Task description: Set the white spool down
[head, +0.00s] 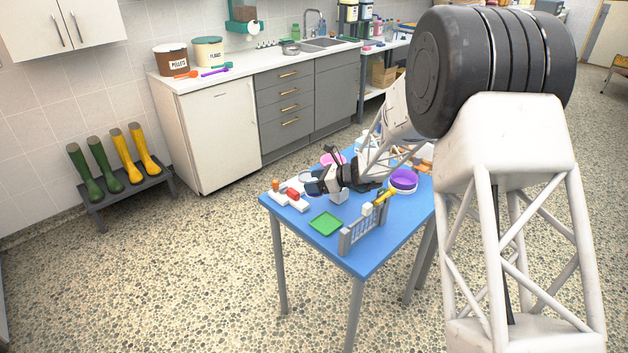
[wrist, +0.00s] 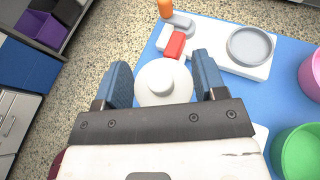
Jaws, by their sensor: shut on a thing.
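The white spool (wrist: 163,80) shows in the wrist view as a round white piece with a raised round middle. It sits between the two blue fingers of my gripper (wrist: 164,78), which are shut on it. In the head view my gripper (head: 322,186) is over the blue table (head: 375,238), towards its far left side. I cannot clearly make out the spool there, nor tell how high it is above the table.
A white board with a red block (wrist: 175,44) and a grey round dish (wrist: 250,45) lies close beyond my gripper. Pink (wrist: 314,75) and green (wrist: 298,152) bowls stand to the right. A green tray (head: 325,223), a grey fence (head: 362,230) and a purple bowl (head: 403,181) are nearby.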

